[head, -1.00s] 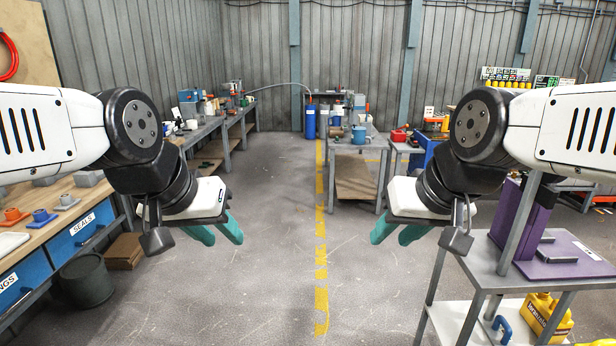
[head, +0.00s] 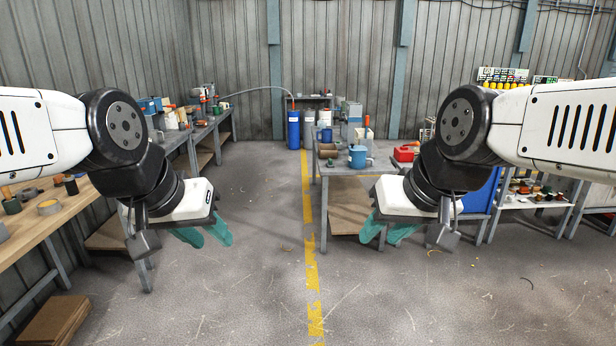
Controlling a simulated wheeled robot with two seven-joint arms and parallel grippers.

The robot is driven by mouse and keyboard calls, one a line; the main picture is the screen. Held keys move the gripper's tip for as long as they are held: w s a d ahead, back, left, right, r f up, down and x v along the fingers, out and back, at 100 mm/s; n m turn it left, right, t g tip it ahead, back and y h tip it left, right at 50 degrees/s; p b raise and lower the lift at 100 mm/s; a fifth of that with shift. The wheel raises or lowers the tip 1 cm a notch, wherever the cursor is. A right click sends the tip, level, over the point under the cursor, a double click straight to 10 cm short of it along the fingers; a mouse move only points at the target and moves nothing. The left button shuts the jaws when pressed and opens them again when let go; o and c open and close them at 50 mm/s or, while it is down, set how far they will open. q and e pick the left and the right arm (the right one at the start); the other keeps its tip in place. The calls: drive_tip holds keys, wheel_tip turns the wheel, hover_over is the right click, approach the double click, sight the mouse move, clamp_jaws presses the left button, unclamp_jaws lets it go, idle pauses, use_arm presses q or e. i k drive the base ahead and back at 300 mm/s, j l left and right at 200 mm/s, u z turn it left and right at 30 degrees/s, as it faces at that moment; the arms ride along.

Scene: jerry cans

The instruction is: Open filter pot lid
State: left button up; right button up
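A blue pot-like vessel (head: 358,156) stands upright on the grey table ahead, right of the yellow floor line. It may be the filter pot; it is too small to tell, and I cannot make out the state of its lid. My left gripper (head: 206,236) hangs at left centre with its teal fingers apart and nothing between them. My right gripper (head: 387,233) hangs in front of the table in the picture, also with teal fingers apart and empty. Both are well short of the vessel.
The grey table (head: 338,171) also carries a brown roll (head: 328,154) and a red item (head: 405,153). A blue cylinder (head: 294,130) stands behind at the back. A wooden bench (head: 30,213) runs along the left.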

sight(355, 148)
drive_tip(key=i+z, duration=0.2)
drive_tip(key=i, duration=0.35)
drive_tip(key=i+z, duration=0.2)
drive_tip(key=i, duration=0.4)
drive_tip(key=i+j+z, duration=0.2)
drive_tip(key=i, duration=0.35)
drive_tip(key=i+l, duration=0.2)
drive_tip(key=i, duration=0.35)
drive_tip(key=i+l+u, duration=0.1)
drive_tip(key=i, duration=0.45)
drive_tip(key=i+l+u, duration=0.5)
drive_tip(key=i+l, duration=0.25)
